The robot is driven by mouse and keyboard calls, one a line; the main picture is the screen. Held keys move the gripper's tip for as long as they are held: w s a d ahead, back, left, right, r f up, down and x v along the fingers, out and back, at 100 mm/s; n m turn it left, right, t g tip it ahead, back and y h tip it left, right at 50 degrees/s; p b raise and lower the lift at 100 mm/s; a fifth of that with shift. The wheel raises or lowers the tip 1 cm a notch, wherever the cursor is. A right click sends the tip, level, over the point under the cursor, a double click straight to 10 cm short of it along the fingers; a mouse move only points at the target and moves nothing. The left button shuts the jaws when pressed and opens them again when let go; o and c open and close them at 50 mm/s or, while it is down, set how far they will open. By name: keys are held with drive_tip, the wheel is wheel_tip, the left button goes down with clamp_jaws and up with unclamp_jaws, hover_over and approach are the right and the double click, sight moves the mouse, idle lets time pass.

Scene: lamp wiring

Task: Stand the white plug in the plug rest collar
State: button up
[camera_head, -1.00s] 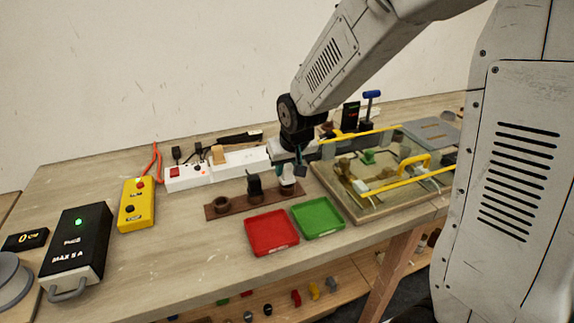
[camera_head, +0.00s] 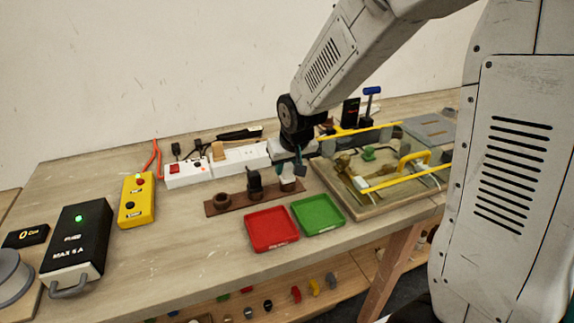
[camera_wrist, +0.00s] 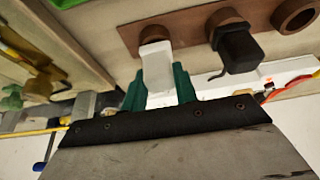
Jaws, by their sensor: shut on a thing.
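The white plug (camera_wrist: 157,66) is between the green fingers of my gripper (camera_wrist: 160,88) in the wrist view. My gripper (camera_head: 289,170) is shut on it, and it is directly over a brown collar (camera_wrist: 153,33) at one end of the plug rest. The plug's far end meets or overlaps the collar opening; I cannot tell how deep it sits. In the head view the plug (camera_head: 287,177) is partly hidden by the fingers, above the right-end collar (camera_head: 291,186) of the brown rest board (camera_head: 237,203).
A black plug (camera_head: 254,182) stands in the middle collar; the left collar (camera_head: 222,199) is empty. Red (camera_head: 271,229) and green (camera_head: 318,214) trays lie in front. A white power strip (camera_head: 228,162) runs behind, and a board with yellow rails (camera_head: 385,178) is at the right.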

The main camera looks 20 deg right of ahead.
drive_tip(key=shift+f, duration=0.2)
idle(0.3)
drive_tip(key=o, duration=1.2)
drive_tip(key=shift+c, duration=0.2)
